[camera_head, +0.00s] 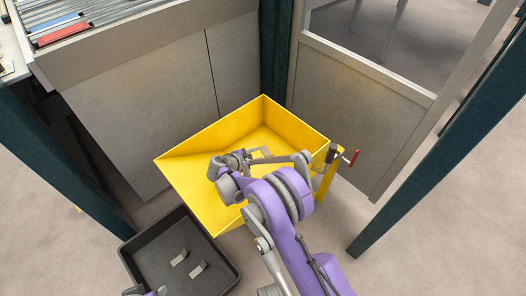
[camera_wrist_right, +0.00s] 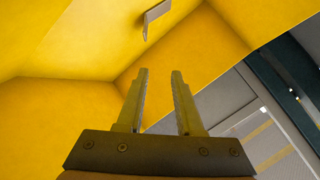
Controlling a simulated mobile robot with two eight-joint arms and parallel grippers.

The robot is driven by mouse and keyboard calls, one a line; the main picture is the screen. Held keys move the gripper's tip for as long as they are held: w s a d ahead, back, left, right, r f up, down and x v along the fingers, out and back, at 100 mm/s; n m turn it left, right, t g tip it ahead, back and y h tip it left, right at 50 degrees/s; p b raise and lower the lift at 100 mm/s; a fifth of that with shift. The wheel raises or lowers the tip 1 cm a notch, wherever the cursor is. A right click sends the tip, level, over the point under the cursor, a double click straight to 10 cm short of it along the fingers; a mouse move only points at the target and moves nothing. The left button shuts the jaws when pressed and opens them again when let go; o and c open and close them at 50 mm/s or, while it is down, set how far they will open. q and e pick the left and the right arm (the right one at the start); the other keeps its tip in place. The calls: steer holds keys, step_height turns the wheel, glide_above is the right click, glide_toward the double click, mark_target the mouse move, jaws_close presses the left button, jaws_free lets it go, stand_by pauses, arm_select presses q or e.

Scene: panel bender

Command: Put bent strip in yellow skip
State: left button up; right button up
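The yellow skip (camera_head: 188,178) stands open on the floor in the middle of the head view. My right arm reaches over it. My right gripper (camera_wrist_right: 160,75) is open in the wrist view, with nothing between its fingers; yellow skip walls (camera_wrist_right: 70,50) lie beyond it. A grey bent strip (camera_wrist_right: 156,17) shows past the fingertips against the yellow, apart from them; I cannot tell whether it rests or falls. A pale bent shape (camera_head: 263,152) by the right wrist in the head view may be the strip or part of the gripper. Only a bit of my left arm shows at bottom left.
A black tray (camera_head: 131,262) on the floor left of the skip holds two bent strips (camera_head: 180,257). A crank with a red handle (camera_head: 352,157) sits at the skip's right side. Grey panels (camera_head: 140,115) and dark posts (camera_head: 425,165) stand around. Floor is clear at right.

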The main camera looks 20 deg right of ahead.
steer(key=s+a+r+n+g+y, duration=0.15)
steer(key=s+r+n+y, duration=0.35)
steer(key=s+r+n, duration=1.15)
steer(key=s+a+n+y, duration=0.2)
steer(key=s, duration=0.9)
steer(key=s+a+f+n+y, duration=0.1)
steer(key=s+a+n+y, duration=0.1)
steer(key=s, duration=0.9)
steer(key=shift+a+n+y, duration=0.35)
steer(key=shift+n+y, duration=0.15)
steer(key=shift+n, duration=0.35)
steer(key=shift+s, duration=0.1)
